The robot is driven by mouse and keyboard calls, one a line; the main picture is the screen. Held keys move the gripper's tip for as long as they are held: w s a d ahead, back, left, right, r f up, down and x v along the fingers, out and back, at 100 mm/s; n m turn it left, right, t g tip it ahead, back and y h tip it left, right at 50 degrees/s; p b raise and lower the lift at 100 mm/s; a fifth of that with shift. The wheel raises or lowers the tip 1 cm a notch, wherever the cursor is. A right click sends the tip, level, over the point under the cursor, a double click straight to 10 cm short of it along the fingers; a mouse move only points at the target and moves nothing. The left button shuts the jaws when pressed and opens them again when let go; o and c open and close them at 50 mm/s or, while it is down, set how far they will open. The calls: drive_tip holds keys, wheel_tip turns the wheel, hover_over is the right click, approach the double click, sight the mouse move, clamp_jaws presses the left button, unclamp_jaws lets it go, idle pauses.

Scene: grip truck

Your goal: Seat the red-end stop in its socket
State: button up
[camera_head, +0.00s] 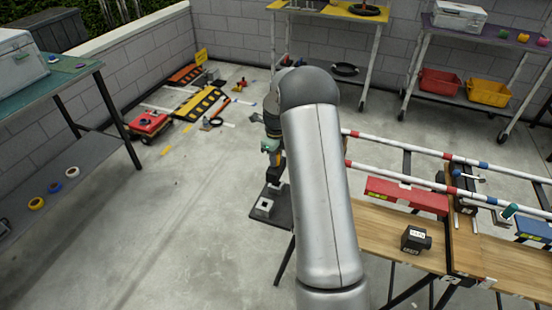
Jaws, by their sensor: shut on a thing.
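My gripper (271,134) shows only in part at the left edge of my silver arm, which hides much of it. It is shut on a stop with a teal part (270,146) and what looks like a dark body below; I take it for the red-end stop. A small pale grey block with a dark opening (264,207), which looks like a socket, sits on a dark plate (284,220) below and slightly left of the held stop. A gap seems to show between them, but I cannot tell its exact height.
Two red, white and blue striped rails (425,151) run right from behind my arm. A red box (405,195), a black block (415,239) and a blue box (533,229) are on or near the wooden bench (375,231). A green-topped table (45,90) stands left. Open floor lies between.

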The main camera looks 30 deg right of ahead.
drive_tip(key=shift+r+p, duration=0.6)
drive_tip(key=shift+r, duration=0.7)
drive_tip(key=shift+r, duration=0.1)
drive_tip(key=shift+r+p, duration=2.1)
drive_tip(key=shift+r, duration=1.55)
